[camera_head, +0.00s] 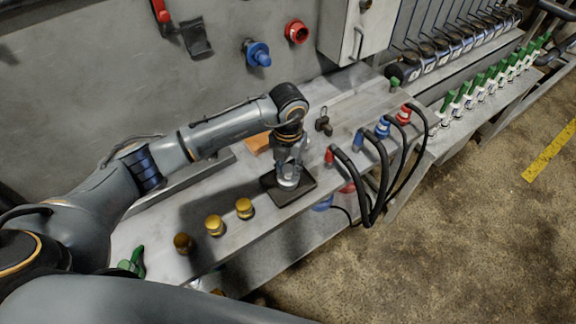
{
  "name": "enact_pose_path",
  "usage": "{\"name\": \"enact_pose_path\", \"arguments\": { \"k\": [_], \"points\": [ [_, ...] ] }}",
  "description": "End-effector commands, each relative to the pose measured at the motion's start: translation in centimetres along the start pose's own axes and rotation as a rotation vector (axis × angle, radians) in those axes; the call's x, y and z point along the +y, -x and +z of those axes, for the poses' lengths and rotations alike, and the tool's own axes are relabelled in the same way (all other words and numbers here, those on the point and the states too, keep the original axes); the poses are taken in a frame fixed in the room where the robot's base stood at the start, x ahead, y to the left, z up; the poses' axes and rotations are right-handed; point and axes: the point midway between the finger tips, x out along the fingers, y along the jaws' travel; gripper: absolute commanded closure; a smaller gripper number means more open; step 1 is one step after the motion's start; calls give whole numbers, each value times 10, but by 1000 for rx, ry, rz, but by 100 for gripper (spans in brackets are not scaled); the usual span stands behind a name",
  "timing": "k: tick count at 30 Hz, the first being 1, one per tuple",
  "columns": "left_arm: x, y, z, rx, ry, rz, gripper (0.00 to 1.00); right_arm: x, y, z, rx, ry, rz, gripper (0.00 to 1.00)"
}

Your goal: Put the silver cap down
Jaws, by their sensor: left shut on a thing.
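The silver cap (288,183) is small and pale, at the fingertips of my left gripper (289,172), over a dark square pad (304,192) on the grey bench. My left gripper points down and is shut on the cap. I cannot tell whether the cap touches the pad. The fingers hide part of the cap. My right gripper is not in view.
Three gold caps (214,225) stand on the bench (160,228) left of the pad. Red and blue plugs with black cables (372,180) are close on the right. A small black part (323,122) stands behind. A green item (134,262) lies at the near left.

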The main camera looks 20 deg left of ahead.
Motion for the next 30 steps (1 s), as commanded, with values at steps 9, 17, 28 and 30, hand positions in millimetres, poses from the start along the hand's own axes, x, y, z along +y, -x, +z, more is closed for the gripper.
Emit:
{"name": "enact_pose_path", "arguments": {
  "k": [9,17,28,30],
  "points": [
    [0,-1,0,1,1,0,46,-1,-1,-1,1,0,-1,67],
    [0,7,1,-2,0,0,46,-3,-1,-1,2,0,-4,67],
    [0,81,1,-5,-1,0,46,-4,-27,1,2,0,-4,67],
    [0,94,1,-4,0,0,46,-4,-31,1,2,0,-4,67]
  ]
}}
